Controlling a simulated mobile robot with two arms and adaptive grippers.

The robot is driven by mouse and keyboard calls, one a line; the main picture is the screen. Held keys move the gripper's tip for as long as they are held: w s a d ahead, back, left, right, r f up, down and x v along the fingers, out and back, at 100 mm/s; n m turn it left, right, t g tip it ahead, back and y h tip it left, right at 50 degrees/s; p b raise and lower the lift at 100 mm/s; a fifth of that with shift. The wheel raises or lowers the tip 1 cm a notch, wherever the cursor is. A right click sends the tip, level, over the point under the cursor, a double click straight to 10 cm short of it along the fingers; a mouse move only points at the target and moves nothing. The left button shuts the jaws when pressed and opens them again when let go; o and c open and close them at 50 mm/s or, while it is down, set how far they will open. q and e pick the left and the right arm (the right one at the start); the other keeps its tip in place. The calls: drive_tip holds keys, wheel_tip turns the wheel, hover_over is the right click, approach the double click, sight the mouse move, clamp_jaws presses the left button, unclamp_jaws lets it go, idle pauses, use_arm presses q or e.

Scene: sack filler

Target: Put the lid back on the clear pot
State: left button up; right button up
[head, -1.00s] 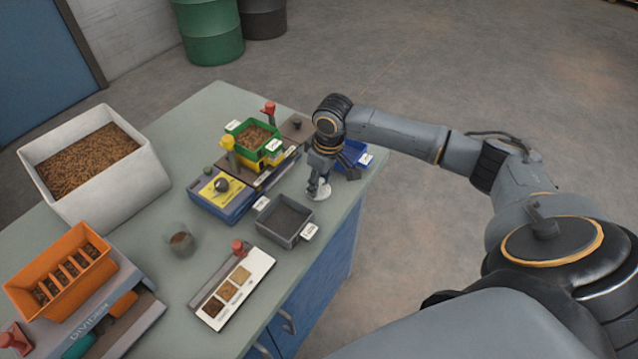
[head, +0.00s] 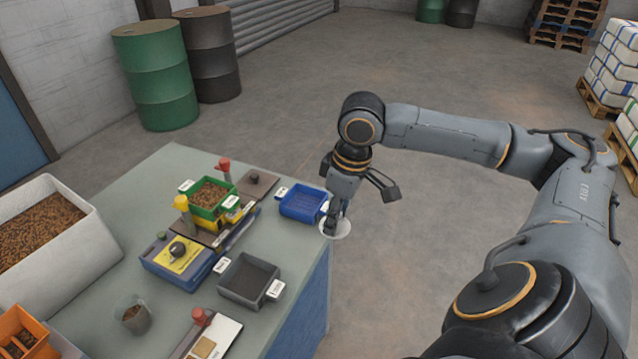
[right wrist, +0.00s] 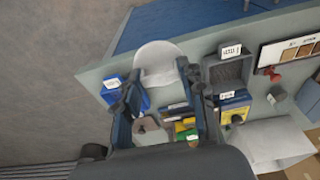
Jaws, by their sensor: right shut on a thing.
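The clear pot (head: 132,314) stands uncovered on the bench at the lower left of the head view, with brown pellets inside. My right gripper (head: 335,222) is shut on a pale, round, translucent lid (head: 336,230). It holds the lid at the bench's right edge, beyond the blue tray and well away from the pot. In the right wrist view, the lid (right wrist: 158,60) shows large between the fingers of the right gripper (right wrist: 156,82). My left gripper is not in view.
A blue tray (head: 303,204), a grey tray (head: 248,280), a scale (head: 180,258) and a green tray (head: 209,197) of pellets stand on the bench (head: 150,200). A large white bin (head: 95,262) is at left. A red-knobbed sample card (head: 215,335) lies near the pot.

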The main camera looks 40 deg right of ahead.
drive_tip(key=shift+s+d+r, duration=0.1)
drive_tip(key=shift+s+r, duration=0.05)
drive_tip(key=shift+s, duration=0.2)
drive_tip(key=w+a+r+m, duration=0.1)
drive_tip(key=a+m, duration=0.3)
drive_tip(key=a, duration=1.4)
drive_tip(key=shift+w+a+r+h, duration=0.2)
drive_tip(key=shift+w+a+h, duration=0.15)
drive_tip(key=shift+w, duration=0.3)
